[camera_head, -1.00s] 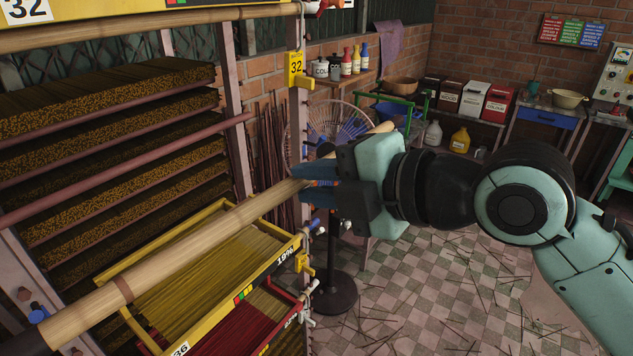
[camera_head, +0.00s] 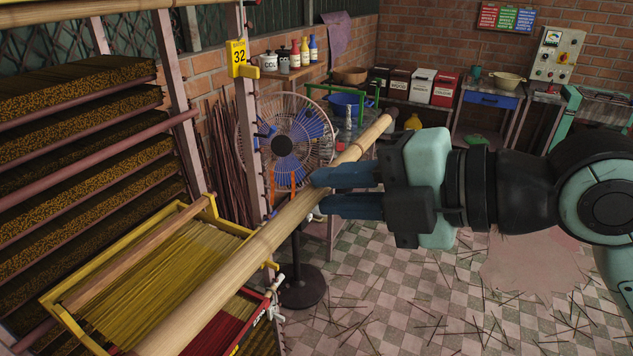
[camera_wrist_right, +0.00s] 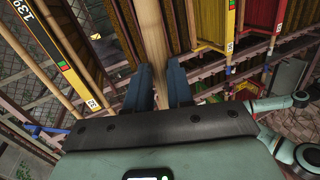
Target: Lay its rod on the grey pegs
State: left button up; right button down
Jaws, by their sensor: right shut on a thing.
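A long pale bamboo rod (camera_head: 262,243) slants from the bottom left up to the right in the head view. My right gripper (camera_head: 318,192) is shut on it toward its far end, beside the rack's front post. The rod is held in the air, in front of the rack. In the right wrist view the rod (camera_wrist_right: 148,35) runs up from between the two blue fingers. Small pale grey pegs (camera_head: 275,313) show on the post by the red tray, apart from the rod. The rod's near end is cut off by the frame. My left gripper is not in view.
A yellow tray (camera_head: 262,243) of yellow sticks sits in the rack behind the rod, with a red tray (camera_head: 252,322) below it. A rack post (camera_head: 247,130) carries a yellow 32 tag. A fan (camera_head: 290,150) stands behind. The tiled floor at right has scattered sticks.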

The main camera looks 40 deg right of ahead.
jog(key=s+d, duration=0.3)
jog(key=s, duration=0.5)
dwell(0.5)
